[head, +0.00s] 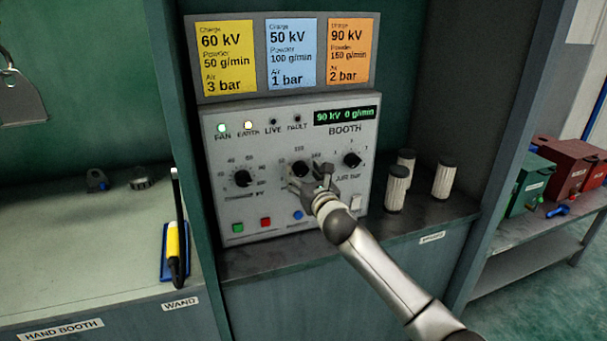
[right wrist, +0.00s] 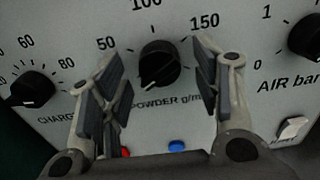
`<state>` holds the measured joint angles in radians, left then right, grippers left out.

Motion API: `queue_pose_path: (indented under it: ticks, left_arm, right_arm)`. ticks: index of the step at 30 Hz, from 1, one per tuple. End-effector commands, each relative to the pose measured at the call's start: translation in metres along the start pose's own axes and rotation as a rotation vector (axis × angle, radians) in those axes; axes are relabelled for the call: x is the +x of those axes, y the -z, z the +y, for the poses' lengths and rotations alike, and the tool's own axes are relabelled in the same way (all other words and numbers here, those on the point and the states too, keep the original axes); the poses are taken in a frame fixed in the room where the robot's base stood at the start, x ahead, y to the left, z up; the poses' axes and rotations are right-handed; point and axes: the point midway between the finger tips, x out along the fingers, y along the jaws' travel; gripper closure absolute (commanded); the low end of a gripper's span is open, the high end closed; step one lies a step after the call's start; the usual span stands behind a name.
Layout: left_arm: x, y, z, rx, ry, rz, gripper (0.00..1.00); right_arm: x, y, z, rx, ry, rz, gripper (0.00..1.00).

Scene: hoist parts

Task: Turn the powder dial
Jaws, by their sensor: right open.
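The black powder dial (head: 299,169) is the middle knob on the grey booth panel (head: 214,150). In the right wrist view the powder dial (right wrist: 159,68) sits between the open fingers of my right gripper (right wrist: 158,58), with a gap on each side. Its white mark points down, slightly left. In the head view my right gripper (head: 313,184) is in front of the dial and partly covers it. The green display (head: 346,115) reads 90 kV 0 g/min. My left gripper is not in view.
The charge dial (head: 242,178) is left of the powder dial, the air dial (head: 352,159) right. Yellow (head: 228,57), blue (head: 291,54) and orange (head: 351,51) setting cards hang above. White cylinders (head: 397,190) stand on the right shelf. A yellow-black wand (head: 173,245) is at the left.

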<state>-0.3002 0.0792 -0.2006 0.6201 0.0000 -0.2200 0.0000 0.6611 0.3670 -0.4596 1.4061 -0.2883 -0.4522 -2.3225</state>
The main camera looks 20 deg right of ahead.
Motion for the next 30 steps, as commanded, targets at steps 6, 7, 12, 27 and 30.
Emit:
queue_pose_path:
  ticks: [6, 7, 12, 27, 30]
  left_arm:
    - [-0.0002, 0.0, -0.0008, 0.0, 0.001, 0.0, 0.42]
    - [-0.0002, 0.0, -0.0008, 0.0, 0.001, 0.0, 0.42]
    - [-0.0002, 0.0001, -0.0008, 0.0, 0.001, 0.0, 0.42]
    - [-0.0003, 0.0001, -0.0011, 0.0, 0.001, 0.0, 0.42]
    - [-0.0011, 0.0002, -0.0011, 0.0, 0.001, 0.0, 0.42]
  right_arm:
    - [0.0064, -0.0002, 0.0004, 0.0, -0.001, 0.0, 0.42]
    - [0.0065, -0.0002, 0.0004, 0.0, -0.001, 0.0, 0.42]
    - [0.0065, -0.0002, 0.0003, 0.0, -0.001, 0.0, 0.42]
    - [0.0063, -0.0001, 0.0003, 0.002, -0.001, 0.0, 0.89]
    - [0.0062, -0.0002, 0.0003, 0.014, -0.001, 0.0, 0.89]
